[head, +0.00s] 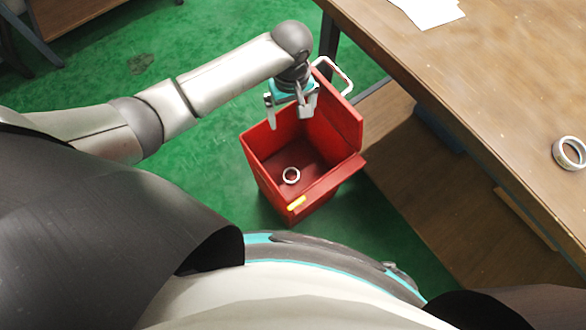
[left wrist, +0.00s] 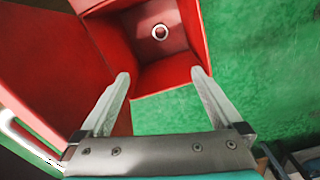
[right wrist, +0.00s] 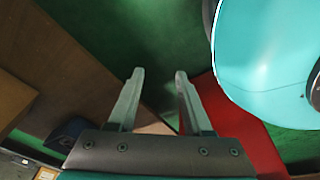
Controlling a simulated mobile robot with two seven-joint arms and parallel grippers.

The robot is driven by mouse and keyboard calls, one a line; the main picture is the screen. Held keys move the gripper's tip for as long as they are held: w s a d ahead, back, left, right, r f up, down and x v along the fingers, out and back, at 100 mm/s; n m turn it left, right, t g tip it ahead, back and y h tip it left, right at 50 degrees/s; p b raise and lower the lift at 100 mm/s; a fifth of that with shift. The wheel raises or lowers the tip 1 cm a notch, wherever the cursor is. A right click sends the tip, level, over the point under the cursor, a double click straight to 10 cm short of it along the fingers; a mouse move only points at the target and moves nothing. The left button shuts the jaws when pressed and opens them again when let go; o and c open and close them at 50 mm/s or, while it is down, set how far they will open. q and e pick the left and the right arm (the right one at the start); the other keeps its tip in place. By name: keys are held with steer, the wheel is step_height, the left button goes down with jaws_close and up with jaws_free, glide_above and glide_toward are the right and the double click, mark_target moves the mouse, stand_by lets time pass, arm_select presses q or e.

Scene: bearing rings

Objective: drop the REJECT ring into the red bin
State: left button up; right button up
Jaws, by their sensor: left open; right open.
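The red bin (head: 262,166) stands open on the green floor beside the table. A small pale ring (head: 291,175) lies on the bottom inside it; any mark on the ring is too small to read. My left gripper (head: 289,112) is above the back part of the bin, open and empty. In the left wrist view the fingers (left wrist: 160,82) are apart, and the bin (left wrist: 182,74) with the ring (left wrist: 160,32) shows beyond them. My right gripper (right wrist: 159,72) is open and empty in the right wrist view; part of the red bin (right wrist: 245,125) shows behind it.
A wooden table (head: 470,90) fills the right side. Another ring (head: 570,153) lies near its right end, and white paper (head: 432,10) lies at the back. The bin's raised lid and white handle (head: 335,76) stand close to my left gripper. Green floor is clear left of the bin.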

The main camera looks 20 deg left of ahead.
arm_select(q)
steer(key=shift+r+p, duration=1.3)
steer(key=shift+r, duration=1.55)
arm_select(e)
steer(key=shift+s+d+r, duration=0.15)
steer(key=shift+s, duration=0.5)
steer(key=shift+s+d+r, duration=0.15)
steer(key=shift+s+r, duration=0.05)
steer(key=shift+s, duration=0.5)
steer(key=shift+s+d+r, duration=0.15)
steer(key=shift+s, duration=0.5)
